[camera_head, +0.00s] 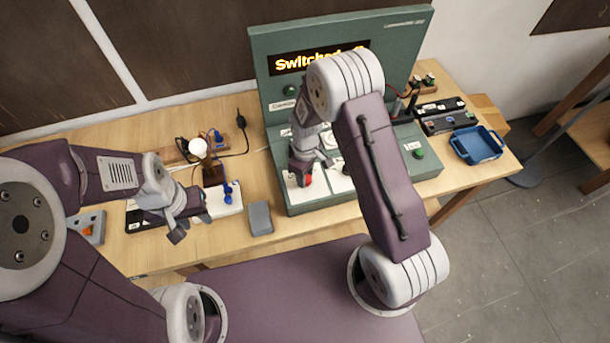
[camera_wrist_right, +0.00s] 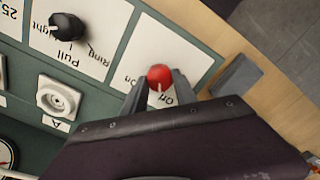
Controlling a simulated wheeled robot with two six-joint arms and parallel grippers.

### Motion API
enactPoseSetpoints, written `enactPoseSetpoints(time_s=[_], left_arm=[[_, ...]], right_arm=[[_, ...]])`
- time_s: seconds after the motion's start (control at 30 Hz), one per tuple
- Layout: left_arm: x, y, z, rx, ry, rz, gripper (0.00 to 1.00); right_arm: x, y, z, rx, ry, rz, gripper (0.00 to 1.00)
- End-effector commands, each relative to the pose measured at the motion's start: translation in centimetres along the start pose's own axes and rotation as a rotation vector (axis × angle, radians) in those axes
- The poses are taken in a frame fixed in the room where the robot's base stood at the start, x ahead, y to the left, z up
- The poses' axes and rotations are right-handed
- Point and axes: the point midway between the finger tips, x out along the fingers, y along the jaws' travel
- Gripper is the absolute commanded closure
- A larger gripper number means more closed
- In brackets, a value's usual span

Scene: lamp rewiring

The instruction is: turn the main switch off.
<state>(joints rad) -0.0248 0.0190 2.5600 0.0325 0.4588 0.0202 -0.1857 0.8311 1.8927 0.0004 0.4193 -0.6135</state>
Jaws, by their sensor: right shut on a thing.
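The main switch is a round red knob (camera_wrist_right: 158,76) on a white label plate of the green panel. It also shows at the panel's front left in the head view (camera_head: 307,180). My right gripper (camera_wrist_right: 158,86) is shut on the red knob, one finger on each side. A pale mark on the knob points down in the wrist view. The lettering around it is partly covered by the fingers. My left gripper (camera_head: 192,228) is open and empty, over the table's front left.
A black "Pull" knob (camera_wrist_right: 67,27) and a round socket (camera_wrist_right: 56,97) are beside the switch. A lamp bulb (camera_head: 198,147) stands left of the panel. A grey block (camera_head: 260,217) lies near the front edge, and a blue tray (camera_head: 477,145) is at the right.

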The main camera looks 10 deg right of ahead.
Motion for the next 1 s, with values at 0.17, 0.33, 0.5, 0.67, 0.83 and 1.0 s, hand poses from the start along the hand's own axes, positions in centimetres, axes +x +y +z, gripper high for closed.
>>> enactPoseSetpoints(time_s=[0.17,0.33,0.5,0.67,0.83,1.0], left_arm=[[0.14,0.0,0.02,0.0,0.0,0.0,0.64],[0.22,0.0,0.02,0.0,0.0,0.0,0.64],[0.27,0.0,0.03,0.0,0.0,0.0,0.64],[0.28,-0.01,0.03,0.0,0.0,0.0,0.64],[0.28,-0.01,0.03,0.0,0.0,0.0,0.64],[0.28,0.0,0.03,0.0,0.0,0.0,0.64]], right_arm=[[-0.17,0.12,-0.08,-0.114,0.003,0.003,1.0],[-0.19,0.13,-0.09,-0.193,0.003,0.003,1.0],[-0.21,0.14,-0.1,-0.238,0.003,0.004,1.0],[-0.23,0.16,-0.11,-0.257,0.004,0.005,1.0],[-0.25,0.17,-0.13,-0.262,0.004,0.005,1.0],[-0.25,0.18,-0.14,-0.262,0.004,0.005,1.0]])
